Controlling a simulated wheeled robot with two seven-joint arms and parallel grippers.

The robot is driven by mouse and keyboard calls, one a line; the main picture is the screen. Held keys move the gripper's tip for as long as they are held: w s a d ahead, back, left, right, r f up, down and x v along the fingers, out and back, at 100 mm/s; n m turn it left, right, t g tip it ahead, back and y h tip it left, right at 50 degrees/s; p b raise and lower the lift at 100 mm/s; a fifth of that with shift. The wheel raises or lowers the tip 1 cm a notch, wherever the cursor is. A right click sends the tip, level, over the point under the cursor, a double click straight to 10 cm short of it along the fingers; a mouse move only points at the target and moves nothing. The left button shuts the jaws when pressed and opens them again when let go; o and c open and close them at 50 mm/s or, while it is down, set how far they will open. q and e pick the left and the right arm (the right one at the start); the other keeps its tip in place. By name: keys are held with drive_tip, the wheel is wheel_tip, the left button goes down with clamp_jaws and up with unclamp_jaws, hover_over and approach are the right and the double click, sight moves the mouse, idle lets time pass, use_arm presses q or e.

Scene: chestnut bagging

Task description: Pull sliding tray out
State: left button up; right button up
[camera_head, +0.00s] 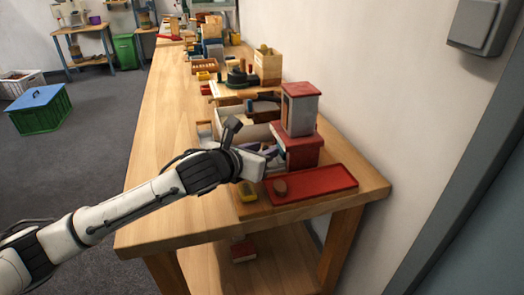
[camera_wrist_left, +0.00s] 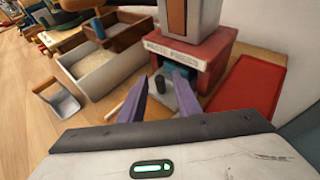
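A red press (camera_head: 298,150) with a grey and red tower on top stands near the right end of the wooden table. In the left wrist view, the press (camera_wrist_left: 225,62) has a light label and an opening in its front. A grey sliding tray (camera_wrist_left: 171,101) with a dark upright knob (camera_wrist_left: 159,84) shows at that opening. My left gripper (camera_wrist_left: 160,84) is open, its two purple fingers on either side of the knob with gaps visible. In the head view my left gripper (camera_head: 262,150) is at the press front, its fingertips partly hidden. My right gripper is in neither view.
A wall borders the table's right side.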

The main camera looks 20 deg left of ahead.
use_arm(q)
clamp_jaws()
